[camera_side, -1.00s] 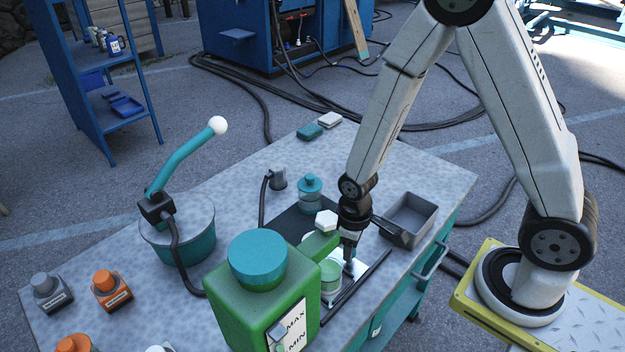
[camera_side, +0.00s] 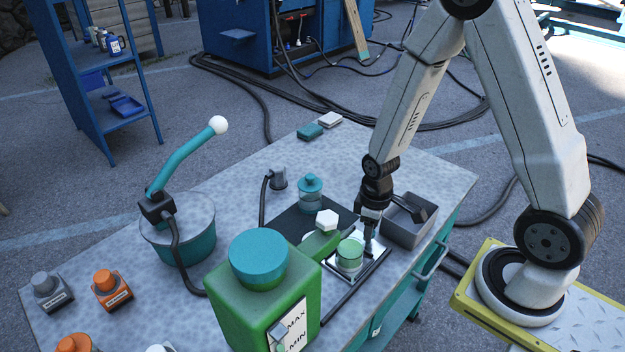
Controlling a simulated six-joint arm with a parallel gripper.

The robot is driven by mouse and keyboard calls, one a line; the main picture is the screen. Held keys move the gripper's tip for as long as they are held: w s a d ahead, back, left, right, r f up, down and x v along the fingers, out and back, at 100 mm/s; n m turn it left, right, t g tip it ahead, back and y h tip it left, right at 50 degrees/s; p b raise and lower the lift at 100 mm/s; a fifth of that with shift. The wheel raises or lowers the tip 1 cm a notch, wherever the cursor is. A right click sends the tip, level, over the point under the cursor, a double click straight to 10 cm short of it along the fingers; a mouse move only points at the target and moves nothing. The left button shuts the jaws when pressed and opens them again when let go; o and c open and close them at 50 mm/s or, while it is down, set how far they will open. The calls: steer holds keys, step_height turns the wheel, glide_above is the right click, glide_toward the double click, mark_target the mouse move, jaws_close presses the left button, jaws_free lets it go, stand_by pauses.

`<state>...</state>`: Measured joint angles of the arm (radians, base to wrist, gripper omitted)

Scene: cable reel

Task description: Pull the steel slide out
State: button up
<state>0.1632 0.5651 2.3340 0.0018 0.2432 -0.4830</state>
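The steel slide (camera_side: 362,271) is a bright flat plate low on the bench, between dark rails (camera_side: 345,304). A pale green round cup (camera_side: 349,255) sits on it. My gripper (camera_side: 369,252) points down at the slide, just right of the cup. Its fingertips are small and dark against the plate, so I cannot tell whether they are closed on part of the slide. A green block with a white knob (camera_side: 326,219) stands left of the cup, and the large green container partly hides the area in front of it.
The green container (camera_side: 262,300) with a teal cap stands in front. A grey open bin (camera_side: 408,222) is close on my gripper's right. A teal-topped jar (camera_side: 310,190) stands behind. A teal pot (camera_side: 185,240) with a lever is at left.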

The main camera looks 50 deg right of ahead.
steer(key=o, duration=0.4)
steer(key=shift+d, duration=0.2)
steer(key=shift+r, duration=0.15)
steer(key=shift+r, duration=3.75)
steer(key=shift+s+a+r+m+t, duration=0.3)
steer(key=shift+a+r+m+t, duration=0.25)
steer(key=shift+a+r, duration=0.3)
steer(key=shift+s+a+r+m+t, duration=0.3)
steer(key=shift+a+r+m, duration=0.4)
steer(key=shift+a, duration=0.2)
steer(key=shift+s+a+r+m+t, duration=0.3)
steer(key=shift+a+r+m+t, duration=0.2)
steer(key=shift+a+r, duration=0.35)
